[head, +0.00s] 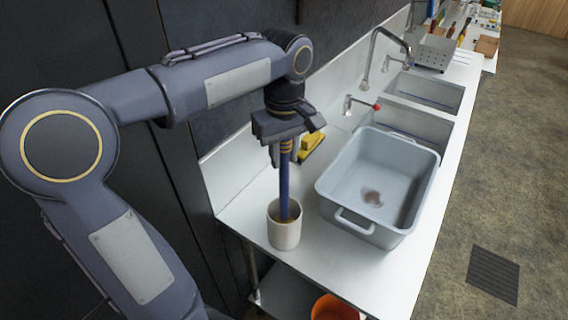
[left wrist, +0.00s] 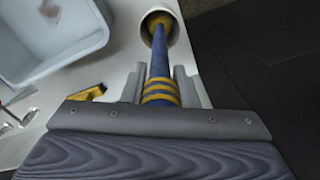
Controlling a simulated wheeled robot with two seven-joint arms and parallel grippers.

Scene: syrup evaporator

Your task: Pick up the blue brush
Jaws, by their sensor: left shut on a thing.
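The blue brush (head: 285,185) has a blue handle with yellow bands near its top. It stands nearly upright with its lower end inside a white cup (head: 284,232) on the counter. My left gripper (head: 286,146) is above the cup, with its fingers closed around the upper handle at the yellow bands. In the left wrist view the brush handle (left wrist: 160,68) runs between the fingers toward the cup (left wrist: 158,18). My right gripper does not show.
A grey-blue tub (head: 345,190) with a brown stain stands right of the cup on the white counter (head: 372,275). Behind are a yellow sponge (head: 310,146), a faucet (head: 388,42) and sink basins (head: 425,90). An orange bucket (head: 334,307) sits below the counter.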

